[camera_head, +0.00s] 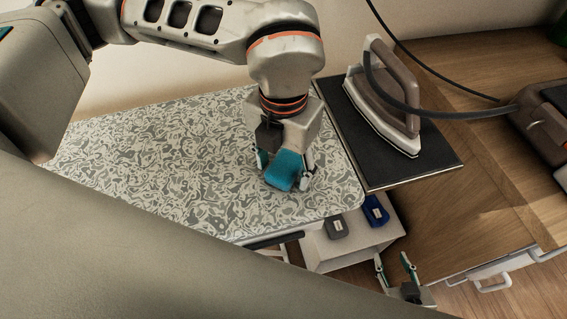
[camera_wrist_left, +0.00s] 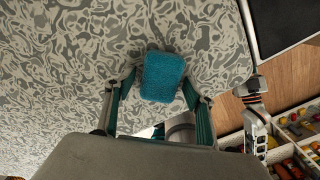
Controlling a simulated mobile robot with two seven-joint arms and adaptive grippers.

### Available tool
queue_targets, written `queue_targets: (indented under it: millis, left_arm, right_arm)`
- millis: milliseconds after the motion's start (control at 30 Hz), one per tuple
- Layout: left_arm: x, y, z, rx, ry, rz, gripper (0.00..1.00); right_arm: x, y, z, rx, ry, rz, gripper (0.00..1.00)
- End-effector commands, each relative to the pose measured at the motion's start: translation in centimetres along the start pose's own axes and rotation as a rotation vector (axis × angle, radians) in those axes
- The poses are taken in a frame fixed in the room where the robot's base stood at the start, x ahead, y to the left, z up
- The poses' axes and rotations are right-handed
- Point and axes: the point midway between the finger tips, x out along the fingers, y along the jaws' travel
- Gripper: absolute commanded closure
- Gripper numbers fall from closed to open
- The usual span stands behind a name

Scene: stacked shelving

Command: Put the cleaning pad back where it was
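The cleaning pad (camera_head: 285,170) is a small teal-blue block over the right part of the patterned ironing board (camera_head: 150,160). In the left wrist view the pad (camera_wrist_left: 162,77) sits between the two fingertips. My left gripper (camera_head: 284,172) points down with a finger on each side of the pad and looks shut on it. Whether the pad touches the board cannot be told. My right gripper (camera_head: 396,268) is at the lower right of the head view, fingers apart and empty.
An iron (camera_head: 385,95) stands on a dark mat (camera_head: 350,135) right of the board. Below the board's edge, an open white drawer (camera_head: 350,247) holds a grey item (camera_head: 337,227) and a blue item (camera_head: 376,211). Compartments with colourful items (camera_wrist_left: 295,140) show in the wrist view.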

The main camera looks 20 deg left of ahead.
Motion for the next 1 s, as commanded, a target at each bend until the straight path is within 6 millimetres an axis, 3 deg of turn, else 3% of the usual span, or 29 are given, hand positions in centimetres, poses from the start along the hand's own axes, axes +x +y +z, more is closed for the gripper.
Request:
queue_targets:
  millis: [367, 800, 1000]
  left_arm:
    - [-1.2, 0.0, 0.1, 0.0, -0.004, -0.001, 0.46]
    - [-9.7, 0.0, 0.1, -0.001, -0.004, 0.0, 0.46]
    - [-11.9, 0.0, 0.1, 0.0, -0.003, 0.0, 0.46]
  right_arm:
    - [-0.1, 0.1, -0.4, 0.001, 0.004, 0.001, 0.6]
    - [0.0, -0.1, 0.3, 0.002, -0.007, -0.001, 0.6]
    - [0.0, -0.1, 0.3, 0.002, -0.006, -0.001, 0.6]
